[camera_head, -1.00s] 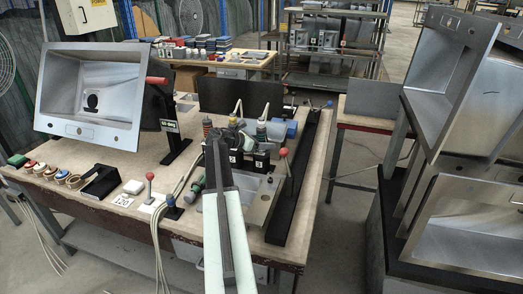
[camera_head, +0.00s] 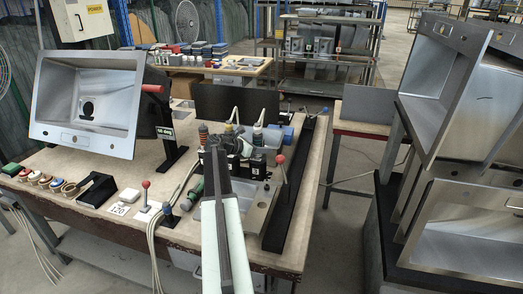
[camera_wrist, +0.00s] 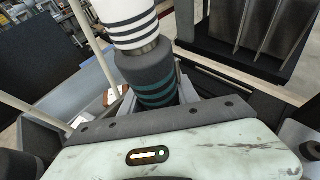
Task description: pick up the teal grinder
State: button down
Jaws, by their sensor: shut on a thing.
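In the wrist view, the teal grinder (camera_wrist: 146,72) is a dark grey cylinder with teal bands. Its upper part is white with dark stripes. It stands between the jaws of my gripper (camera_wrist: 155,103), which are shut on it. Its lower end is hidden behind the gripper body. In the head view, my gripper (camera_head: 217,152) reaches over the workbench to the cluster of tools at the rack. I cannot make out the held grinder clearly there, as the arm and nearby tools crowd it.
The tool rack's black numbered blocks (camera_head: 257,163) stand just right of my gripper. A red-knobbed lever (camera_head: 280,160) and a long black rail (camera_head: 297,185) lie further right.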

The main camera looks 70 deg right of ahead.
notch_tip(320, 180, up, 10)
jog(key=p, duration=0.8)
jog(key=shift+f+p, duration=0.25)
jog(key=shift+p, duration=0.1)
jog(key=shift+s, duration=0.1)
